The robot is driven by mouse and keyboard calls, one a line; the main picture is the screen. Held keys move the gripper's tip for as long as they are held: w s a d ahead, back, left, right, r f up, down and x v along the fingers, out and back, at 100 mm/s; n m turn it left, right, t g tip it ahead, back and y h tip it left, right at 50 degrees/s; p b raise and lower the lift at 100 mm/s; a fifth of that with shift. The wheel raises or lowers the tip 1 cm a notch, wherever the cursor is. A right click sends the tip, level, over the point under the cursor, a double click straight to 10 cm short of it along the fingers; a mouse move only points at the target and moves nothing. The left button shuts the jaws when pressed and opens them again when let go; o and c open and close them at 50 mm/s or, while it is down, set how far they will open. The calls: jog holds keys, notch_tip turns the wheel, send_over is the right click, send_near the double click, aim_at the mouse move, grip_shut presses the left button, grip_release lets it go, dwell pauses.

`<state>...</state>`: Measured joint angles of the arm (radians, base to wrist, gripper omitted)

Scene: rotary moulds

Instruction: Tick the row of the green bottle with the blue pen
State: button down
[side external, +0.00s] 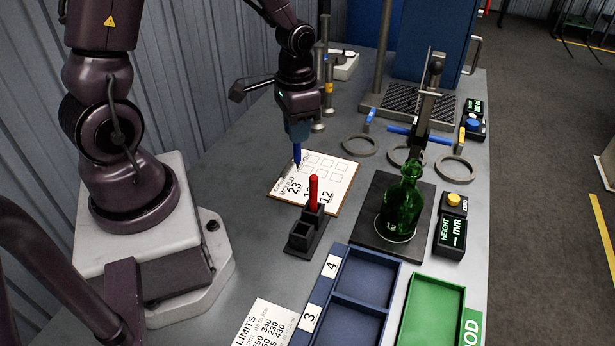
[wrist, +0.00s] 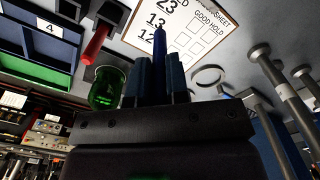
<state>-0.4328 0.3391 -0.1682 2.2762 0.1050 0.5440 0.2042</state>
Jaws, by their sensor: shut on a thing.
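My gripper (side external: 299,128) is shut on the blue pen (side external: 298,156) and holds it point down over the check sheet (side external: 338,183). In the wrist view the blue pen (wrist: 159,48) sticks out between the fingers of my gripper (wrist: 158,80). The sheet (wrist: 180,25) has rows marked 23, 13 and 12 with boxes under "GOOD" and "HOLD". I cannot tell whether the pen tip touches it. No tick mark is clear. The green bottle (side external: 404,200) stands upright on a dark plate (side external: 372,236) to the right of the sheet; it also shows in the wrist view (wrist: 108,88).
A red pen (side external: 313,190) stands in a black holder (side external: 303,238) in front of the sheet. Blue trays (side external: 345,318) and a green tray (side external: 432,308) lie at the front. A gauge display (side external: 450,236), grey rings (side external: 456,168) and a limits card (side external: 266,326) lie around.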

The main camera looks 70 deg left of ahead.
jog(key=w, duration=0.9)
jog(key=shift+a+f, duration=0.2)
jog(key=shift+f, duration=2.5)
jog(key=shift+f, duration=0.6)
jog(key=shift+w+f, duration=0.1)
jog(key=shift+w, duration=0.05)
jog(key=shift+w+d, duration=0.15)
jog(key=shift+w, duration=0.1)
jog(key=shift+s+a, duration=0.15)
jog(key=shift+a, duration=0.7)
dwell(1.1)
jog(key=shift+r, duration=0.2)
jog(key=shift+r, duration=2.9)
